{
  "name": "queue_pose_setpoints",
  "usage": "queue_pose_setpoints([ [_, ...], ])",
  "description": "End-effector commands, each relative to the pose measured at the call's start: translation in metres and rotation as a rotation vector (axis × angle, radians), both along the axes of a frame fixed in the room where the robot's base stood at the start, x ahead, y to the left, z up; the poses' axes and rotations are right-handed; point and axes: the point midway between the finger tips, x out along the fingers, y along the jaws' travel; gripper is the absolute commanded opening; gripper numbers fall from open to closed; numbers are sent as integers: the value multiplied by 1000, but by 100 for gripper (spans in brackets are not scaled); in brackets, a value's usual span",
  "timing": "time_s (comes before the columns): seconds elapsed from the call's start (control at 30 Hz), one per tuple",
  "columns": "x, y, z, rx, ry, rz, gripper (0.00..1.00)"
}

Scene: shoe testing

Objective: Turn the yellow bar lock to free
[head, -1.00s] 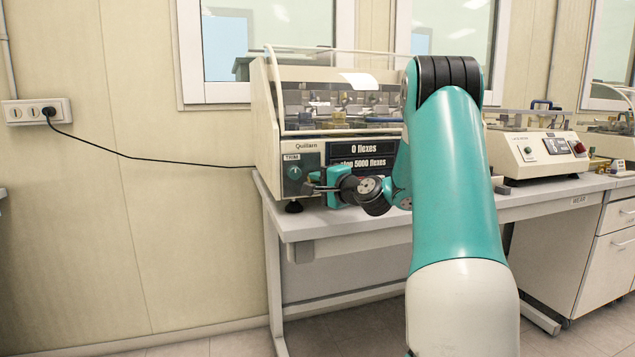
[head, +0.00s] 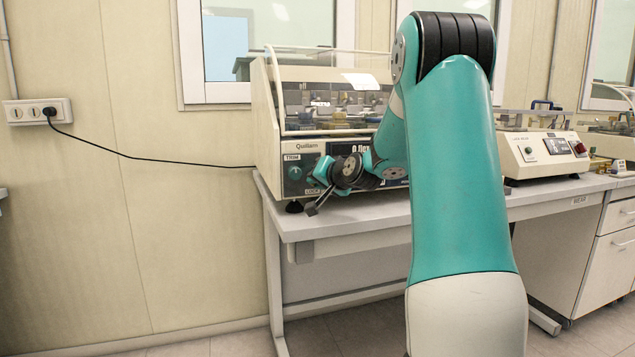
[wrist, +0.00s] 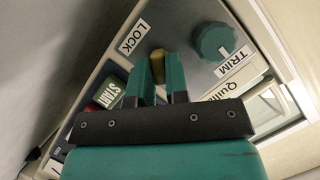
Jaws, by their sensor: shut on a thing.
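In the wrist view the yellow bar lock (wrist: 157,65) stands out from the grey panel between the two teal fingertips of my gripper (wrist: 160,78). The fingers are shut on the bar, and only its end shows between them. The LOCK label (wrist: 132,37) is beside the bar on the panel. In the head view my gripper (head: 322,172) is at the lower left of the Quillam machine's front (head: 293,170). The bar itself is hidden there behind my gripper. I cannot tell the bar's exact angle.
The green TRIM knob (wrist: 213,40) is close beside the bar. A green START button (wrist: 109,95) and a red button are on its other side. The machine stands on a white bench (head: 340,225). Another tester (head: 540,152) stands to the right.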

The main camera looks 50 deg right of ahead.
Motion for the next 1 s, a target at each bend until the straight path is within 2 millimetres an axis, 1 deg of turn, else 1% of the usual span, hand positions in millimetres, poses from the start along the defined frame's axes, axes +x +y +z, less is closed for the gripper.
queue_pose_setpoints([
  [0.3,1,3,0,-254,154,2,0],
  [0.6,2,4,0,-450,275,3,0],
  [0.8,2,4,0,-533,328,3,0],
  [1.0,2,4,0,-577,355,2,0],
])
